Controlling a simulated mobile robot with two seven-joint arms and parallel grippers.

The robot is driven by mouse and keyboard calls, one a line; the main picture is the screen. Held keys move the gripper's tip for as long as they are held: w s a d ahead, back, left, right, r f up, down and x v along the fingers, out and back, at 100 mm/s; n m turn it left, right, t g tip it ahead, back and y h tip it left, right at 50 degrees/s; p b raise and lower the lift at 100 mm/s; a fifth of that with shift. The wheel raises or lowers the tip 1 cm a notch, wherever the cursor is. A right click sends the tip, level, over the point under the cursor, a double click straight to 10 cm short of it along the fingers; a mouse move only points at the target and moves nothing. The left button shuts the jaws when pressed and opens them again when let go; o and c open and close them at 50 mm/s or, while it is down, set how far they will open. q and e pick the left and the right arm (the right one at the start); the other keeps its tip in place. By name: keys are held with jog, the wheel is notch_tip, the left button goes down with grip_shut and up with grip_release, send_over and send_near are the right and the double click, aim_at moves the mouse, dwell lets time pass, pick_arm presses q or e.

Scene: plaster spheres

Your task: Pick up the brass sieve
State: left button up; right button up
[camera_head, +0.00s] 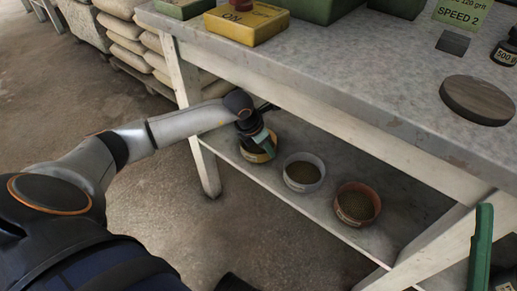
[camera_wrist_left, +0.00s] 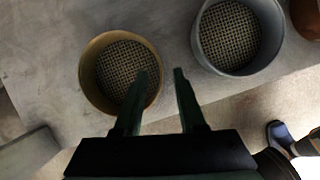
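The brass sieve (camera_head: 258,156) stands upright on the lower shelf, partly hidden behind my left gripper (camera_head: 257,138). In the left wrist view the brass sieve (camera_wrist_left: 92,72) is a round gold-coloured ring with a dark mesh floor. My left gripper (camera_wrist_left: 161,74) is open there. One finger overlaps the sieve's inside, and the other shows just outside its right wall. Nothing is between the fingers but the rim area; contact cannot be told. At the head view's right edge, a green finger, seemingly of my right gripper (camera_head: 481,240), shows only partly.
A grey sieve (camera_head: 303,172) stands close to the right of the brass one, and a copper-coloured sieve (camera_head: 355,204) beyond it. The grey table top (camera_head: 370,80) overhangs the shelf. A table leg (camera_head: 190,115) stands to the left. Green and yellow boxes (camera_head: 247,22) sit on top.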

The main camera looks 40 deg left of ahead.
pick_arm(q)
jog(key=shift+b+x, duration=0.35)
jog(key=shift+x, duration=0.8)
jog(key=shift+s+a+f, duration=0.1)
jog(key=shift+s, duration=0.1)
grip_shut()
dwell(0.3)
